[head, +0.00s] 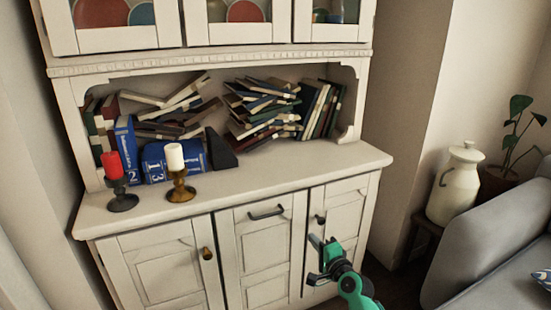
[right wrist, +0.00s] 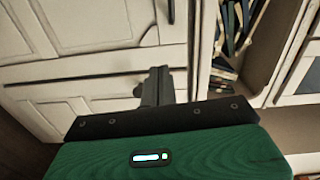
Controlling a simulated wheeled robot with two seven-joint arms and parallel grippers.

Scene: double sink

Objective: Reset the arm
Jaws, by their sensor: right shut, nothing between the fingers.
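My right gripper (head: 325,255) is at the lower right of the head view, in front of the cabinet's right lower door. It is shut and empty. In the right wrist view its fingers (right wrist: 155,87) point toward the white cabinet doors. I cannot tell from these views whether the fingers touch the door. My left gripper is not in view.
The white cabinet (head: 290,182) has closed lower doors and a shelf of books (head: 265,105). A red candle (head: 112,165) and a white candle (head: 174,157) stand on its top. A milk can (head: 457,182), a plant (head: 515,125) and a grey sofa (head: 500,250) are at right.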

